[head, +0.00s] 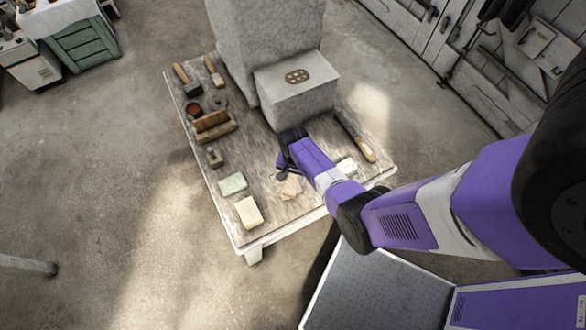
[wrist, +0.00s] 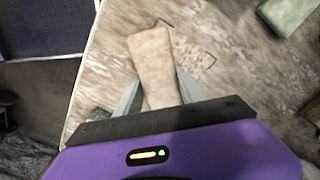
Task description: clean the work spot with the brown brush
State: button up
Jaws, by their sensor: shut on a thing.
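My gripper (head: 284,168) reaches down over the front part of the low worktable (head: 240,238). In the wrist view its two grey fingers (wrist: 157,92) are shut on a tan, block-like piece (wrist: 152,52), one finger on each side. The piece sticks out beyond the fingers and is close over the tabletop; I cannot tell whether it touches. It also shows below the gripper in the head view (head: 291,187). No bristles show on it, so I cannot tell whether it is the brown brush.
A green block (head: 232,183) and a cream block (head: 249,213) lie left of my gripper. A wooden holder (head: 212,125) and a small wooden tool (head: 214,157) stand further left. A long-bladed tool (head: 355,138) lies right. A pale stone block (head: 297,90) stands behind.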

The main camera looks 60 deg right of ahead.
jog(key=shift+f+b, duration=0.55)
jog(key=shift+f, duration=0.05)
dwell(0.4)
jog(key=shift+w+d+b, duration=0.25)
jog(key=shift+d+b, duration=0.25)
jog(key=shift+d, duration=0.6)
jog(key=shift+a, duration=0.15)
jog(key=shift+s+a+r+p, duration=0.15)
jog(key=shift+a+p, duration=0.45)
jog(key=shift+a, duration=0.1)
jog(key=shift+s+a+p, duration=0.15)
jog(key=shift+a+p, duration=0.05)
jog(key=shift+a, duration=0.5)
jog(key=shift+s+a+p, duration=0.1)
jog(key=shift+a+p, duration=0.1)
jog(key=shift+a, duration=0.45)
